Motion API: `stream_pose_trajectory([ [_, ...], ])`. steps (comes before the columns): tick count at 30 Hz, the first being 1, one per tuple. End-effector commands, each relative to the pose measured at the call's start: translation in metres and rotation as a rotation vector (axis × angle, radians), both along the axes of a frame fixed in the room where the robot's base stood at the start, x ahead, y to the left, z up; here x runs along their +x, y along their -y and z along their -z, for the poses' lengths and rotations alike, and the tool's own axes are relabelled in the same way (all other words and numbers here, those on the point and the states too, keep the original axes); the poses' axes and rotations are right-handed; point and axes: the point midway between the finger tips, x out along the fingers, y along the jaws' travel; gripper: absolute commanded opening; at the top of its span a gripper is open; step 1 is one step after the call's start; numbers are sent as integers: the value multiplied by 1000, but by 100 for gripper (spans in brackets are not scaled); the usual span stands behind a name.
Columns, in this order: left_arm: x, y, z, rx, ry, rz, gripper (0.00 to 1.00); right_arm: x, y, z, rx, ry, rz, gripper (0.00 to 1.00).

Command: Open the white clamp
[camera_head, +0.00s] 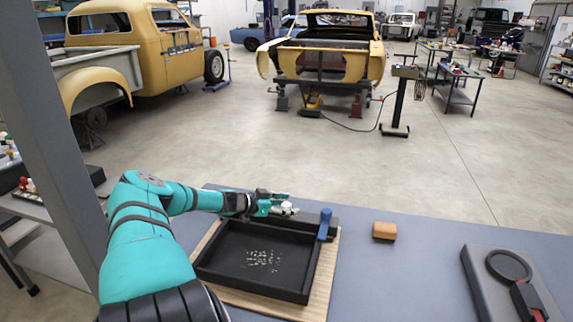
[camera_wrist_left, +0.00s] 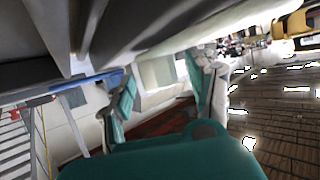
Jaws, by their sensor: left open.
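My left gripper (camera_head: 275,203) reaches in over the back edge of a black tray (camera_head: 225,263), fingers pointing right. A small white piece (camera_head: 288,208) shows at its fingertips; it may be the white clamp, but it is too small to be sure. In the left wrist view my gripper's teal fingers (camera_wrist_left: 162,100) stand apart, with a pale block shape (camera_wrist_left: 158,73) seen between them. I cannot tell whether they touch it. A blue upright handle (camera_head: 325,224) stands at the tray's back right corner, just right of the gripper. My right gripper is not in view.
The tray holds small pale bits and lies on a wooden board (camera_head: 322,285) on the grey-blue table (camera_head: 400,285). An orange-brown block (camera_head: 384,231) sits to the right. A grey device with a black ring (camera_head: 508,266) lies at far right. Table between them is clear.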

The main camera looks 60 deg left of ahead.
Motion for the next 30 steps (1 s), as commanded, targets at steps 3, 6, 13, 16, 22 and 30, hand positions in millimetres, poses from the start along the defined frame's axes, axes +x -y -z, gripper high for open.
stream_pose_trajectory([
  [3, 0, -1, -1, 1, 1, -1, 57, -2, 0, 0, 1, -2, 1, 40],
  [6, -2, -1, -1, 3, -2, 1, 57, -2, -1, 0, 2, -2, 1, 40],
  [13, -17, -2, -5, 1, -7, 4, 57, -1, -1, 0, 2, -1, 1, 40],
  [16, -24, -2, -8, 2, -8, 5, 57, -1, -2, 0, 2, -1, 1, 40],
  [22, -37, 1, -14, -2, -8, 12, 57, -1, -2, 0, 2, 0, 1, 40],
  [30, -63, -1, -27, 1, -2, 6, 57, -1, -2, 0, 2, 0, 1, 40],
])
